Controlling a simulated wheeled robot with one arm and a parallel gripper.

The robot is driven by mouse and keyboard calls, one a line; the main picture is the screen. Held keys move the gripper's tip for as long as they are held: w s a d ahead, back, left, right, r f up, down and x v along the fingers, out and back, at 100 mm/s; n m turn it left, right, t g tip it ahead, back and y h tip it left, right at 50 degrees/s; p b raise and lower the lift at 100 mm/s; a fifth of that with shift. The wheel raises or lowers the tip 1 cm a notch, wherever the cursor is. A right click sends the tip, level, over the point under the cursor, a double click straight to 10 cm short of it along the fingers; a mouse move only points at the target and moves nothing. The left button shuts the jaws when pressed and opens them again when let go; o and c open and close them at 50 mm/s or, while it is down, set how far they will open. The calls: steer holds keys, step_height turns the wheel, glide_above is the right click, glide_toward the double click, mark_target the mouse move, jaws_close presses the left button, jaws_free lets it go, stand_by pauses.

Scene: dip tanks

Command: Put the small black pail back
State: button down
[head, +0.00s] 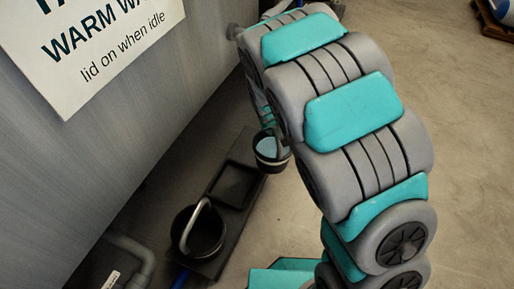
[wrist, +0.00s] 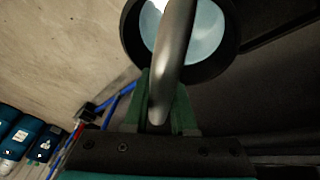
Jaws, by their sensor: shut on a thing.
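The small black pail (head: 271,163) is at the far end of a dark tray (head: 224,203) in the head view, partly behind my arm. It has pale, light-blue contents. In the wrist view the black pail (wrist: 226,66) is seen from above, with its grey metal handle (wrist: 173,60) running down between my fingers. My gripper (wrist: 160,112) is shut on that handle. I cannot tell whether the pail touches the tray or hangs above it.
A larger black pail (head: 188,242) with an upright handle stands on the near part of the tray. An empty square recess (head: 233,185) lies between the two pails. A grey tank wall with a sign (head: 95,40) rises on the left. Blue containers (wrist: 18,135) show in the wrist view.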

steer(key=n+b, duration=0.1)
glide_above(259, 142)
steer(key=s, duration=0.2)
steer(key=f, duration=0.1)
steer(key=d+f, duration=0.1)
steer(key=f, duration=0.1)
steer(key=shift+s+f+y, duration=0.1)
steer(key=shift+f+y, duration=0.1)
steer(key=shift+y, duration=0.2)
steer(key=shift+a+f+n, duration=0.15)
steer(key=shift+a+n, duration=0.15)
steer(key=shift+a+f, duration=0.1)
steer(key=shift+a, duration=0.05)
steer(key=w+a+f+b, duration=0.1)
steer(key=w+f, duration=0.1)
steer(key=w, duration=0.6)
steer(key=w+f+b, duration=0.1)
steer(key=w+f, duration=0.1)
steer(key=w, duration=0.5)
steer(key=shift+w+a+f, duration=0.35)
steer(key=shift+a+f, duration=0.05)
steer(key=shift+f, duration=0.1)
steer(key=c, duration=0.7)
jaws_free()
steer(key=shift+f, duration=0.1)
